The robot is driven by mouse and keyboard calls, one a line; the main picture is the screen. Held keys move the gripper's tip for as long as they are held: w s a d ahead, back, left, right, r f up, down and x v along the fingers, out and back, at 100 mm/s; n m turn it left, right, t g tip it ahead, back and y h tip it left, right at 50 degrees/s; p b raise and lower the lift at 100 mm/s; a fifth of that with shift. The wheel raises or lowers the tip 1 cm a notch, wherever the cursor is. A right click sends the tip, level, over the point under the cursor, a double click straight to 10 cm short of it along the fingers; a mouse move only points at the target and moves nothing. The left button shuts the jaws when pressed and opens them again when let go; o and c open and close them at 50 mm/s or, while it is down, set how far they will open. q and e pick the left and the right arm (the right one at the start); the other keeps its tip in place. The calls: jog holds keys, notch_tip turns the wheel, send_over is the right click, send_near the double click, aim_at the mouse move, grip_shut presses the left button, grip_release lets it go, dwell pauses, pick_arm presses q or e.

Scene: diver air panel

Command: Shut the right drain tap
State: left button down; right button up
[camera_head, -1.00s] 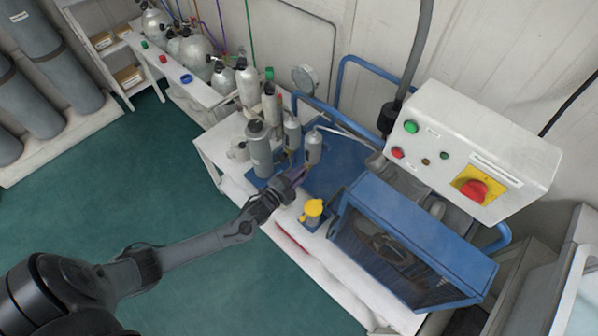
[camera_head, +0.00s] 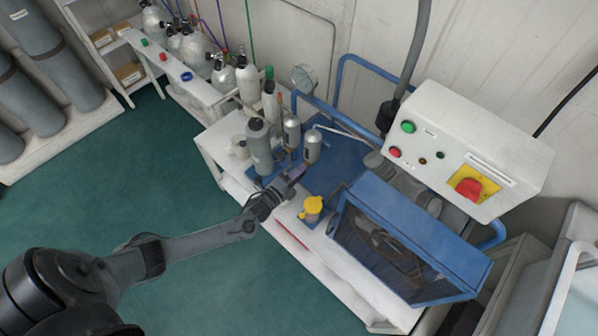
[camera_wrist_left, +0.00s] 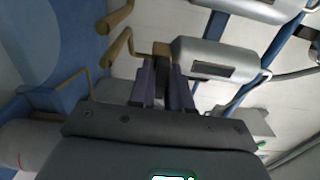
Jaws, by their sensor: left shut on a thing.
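Two silver cylinders stand side by side over the blue panel, and the right one (camera_head: 312,147) is nearest my left gripper (camera_head: 291,177). In the left wrist view the right cylinder (camera_wrist_left: 215,60) lies sideways, with a brass fitting (camera_wrist_left: 162,48) at its lower end and a brass tap lever (camera_wrist_left: 117,52) beyond it. The purple fingers of my left gripper (camera_wrist_left: 162,78) are closed at this fitting, on the right drain tap. The fingers hide part of the grip. The other cylinder (camera_wrist_left: 245,8) has a similar lever (camera_wrist_left: 120,15). My right gripper is not in view.
A larger grey cylinder (camera_head: 259,148) stands left of the gripper. A yellow-topped fitting (camera_head: 312,207) sits close on its right. Further right are a blue guarded machine (camera_head: 415,235) and a control box (camera_head: 470,150). The green floor in front is clear.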

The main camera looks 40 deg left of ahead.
pick_arm(q)
jog(key=c, duration=1.1)
grip_release()
jog(key=shift+c, duration=0.2)
jog(key=shift+s, duration=0.1)
jog(key=s+p, duration=0.2)
jog(key=s, duration=0.8)
jog(key=shift+s+a, duration=0.25)
jog(key=shift+s, duration=0.05)
